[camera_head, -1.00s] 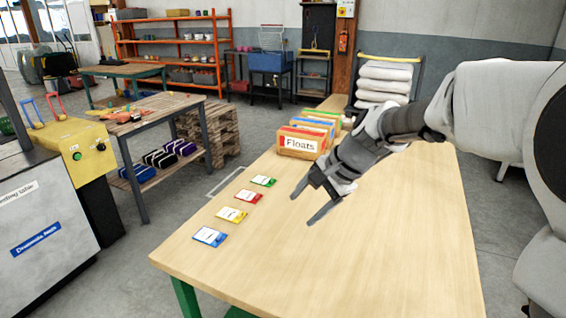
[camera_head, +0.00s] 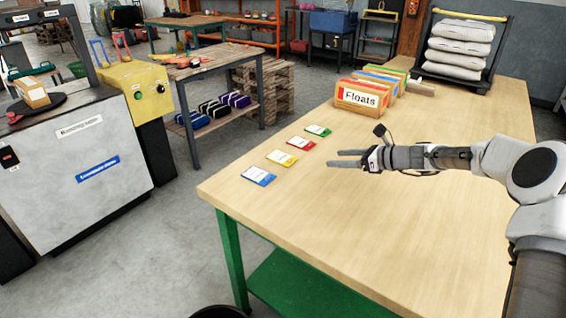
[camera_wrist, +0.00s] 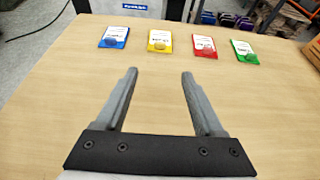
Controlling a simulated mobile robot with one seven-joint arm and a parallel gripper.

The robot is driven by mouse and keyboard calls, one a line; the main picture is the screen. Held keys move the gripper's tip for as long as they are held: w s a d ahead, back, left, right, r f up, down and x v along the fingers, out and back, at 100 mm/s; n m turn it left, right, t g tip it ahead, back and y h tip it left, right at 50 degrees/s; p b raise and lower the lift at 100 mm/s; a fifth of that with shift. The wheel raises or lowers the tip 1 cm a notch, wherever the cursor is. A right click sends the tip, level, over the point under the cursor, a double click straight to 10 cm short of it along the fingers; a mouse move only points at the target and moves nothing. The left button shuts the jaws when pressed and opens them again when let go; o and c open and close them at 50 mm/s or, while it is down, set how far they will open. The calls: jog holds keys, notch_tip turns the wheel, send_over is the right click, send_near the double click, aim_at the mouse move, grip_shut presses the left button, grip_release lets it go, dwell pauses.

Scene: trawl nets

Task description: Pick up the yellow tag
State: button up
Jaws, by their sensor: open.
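The yellow tag (camera_head: 281,158) lies flat on the wooden table (camera_head: 420,220), in a row between the blue tag (camera_head: 258,176) and the red tag (camera_head: 301,143). A green tag (camera_head: 317,130) lies at the far end of the row. In the wrist view the yellow tag (camera_wrist: 159,41) is ahead of my gripper, roughly in line with the gap between the fingers. My gripper (camera_head: 332,158) is open and empty, to the right of the yellow tag and apart from it. In the wrist view both fingers (camera_wrist: 160,75) show spread, with bare table between them.
A box labelled Floats (camera_head: 358,97) stands at the table's far part, with coloured dividers behind it. A grey machine (camera_head: 75,160) stands left, across open floor. The table between gripper and tags is clear.

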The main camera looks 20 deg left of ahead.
jog(key=b, duration=0.2)
send_near(291, 157)
jog(key=shift+w+a+f, duration=0.25)
jog(key=shift+a+f, duration=0.6)
jog(key=shift+a, duration=0.05)
jog(key=shift+r+b+x, duration=0.15)
jog(key=shift+b+x, duration=0.4)
jog(key=shift+x, duration=1.05)
jog(key=shift+r+b+x, duration=0.15)
jog(key=shift+b+x, duration=0.35)
jog(key=shift+x, duration=1.05)
jog(key=shift+a, duration=0.15)
grip_shut()
